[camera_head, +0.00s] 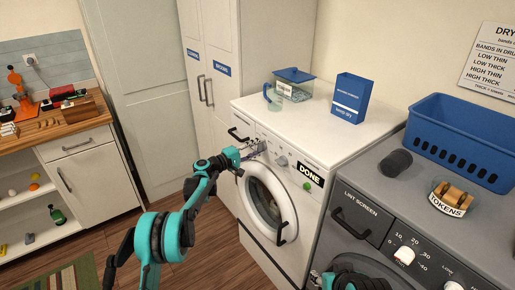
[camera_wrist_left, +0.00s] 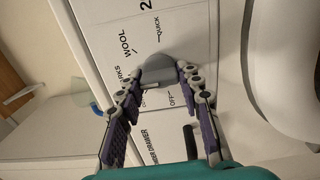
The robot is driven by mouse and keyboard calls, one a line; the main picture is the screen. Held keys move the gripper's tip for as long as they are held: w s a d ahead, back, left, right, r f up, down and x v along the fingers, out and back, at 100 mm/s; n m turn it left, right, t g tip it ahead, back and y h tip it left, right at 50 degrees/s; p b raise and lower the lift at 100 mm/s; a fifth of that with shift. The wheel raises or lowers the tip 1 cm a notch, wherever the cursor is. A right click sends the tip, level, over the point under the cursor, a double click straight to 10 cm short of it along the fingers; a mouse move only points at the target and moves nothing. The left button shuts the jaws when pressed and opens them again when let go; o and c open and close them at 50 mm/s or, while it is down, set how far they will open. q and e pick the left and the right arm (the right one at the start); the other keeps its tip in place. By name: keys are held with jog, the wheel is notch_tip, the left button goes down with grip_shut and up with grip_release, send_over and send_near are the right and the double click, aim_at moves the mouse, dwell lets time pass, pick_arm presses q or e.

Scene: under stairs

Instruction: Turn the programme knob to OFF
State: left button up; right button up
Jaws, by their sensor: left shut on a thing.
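The white washing machine (camera_head: 296,211) stands in the middle of the head view. My left gripper (camera_head: 252,151) is at the left part of its control panel. In the left wrist view the grey programme knob (camera_wrist_left: 158,71) sits between the fingertips of my left gripper (camera_wrist_left: 163,80), which is shut on its sides. Printed labels WOOL, QUICK and OFF (camera_wrist_left: 172,98) surround the knob. OFF is close beside the right-hand finger. I cannot tell where the knob points. In the head view my gripper covers the knob. My right gripper is not seen; only part of that arm shows at the bottom.
A second grey knob (camera_head: 282,161), a DONE display (camera_head: 311,175) and a green button (camera_head: 307,186) lie further right on the panel. A blue box (camera_head: 350,98) and a lidded container (camera_head: 294,84) stand on top. A grey dryer (camera_head: 393,214) stands at right.

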pick_arm(q)
jog(key=n, duration=0.4)
jog(key=shift+f+n, duration=0.1)
jog(key=shift+n, duration=0.2)
jog(key=n, duration=1)
jog(key=shift+s+f, duration=0.1)
jog(key=n, duration=0.4)
jog(key=shift+d+n, duration=0.1)
jog(key=shift+n, duration=0.3)
jog(key=o, duration=1.2)
jog(key=shift+c, duration=0.2)
jog(key=shift+s, duration=0.1)
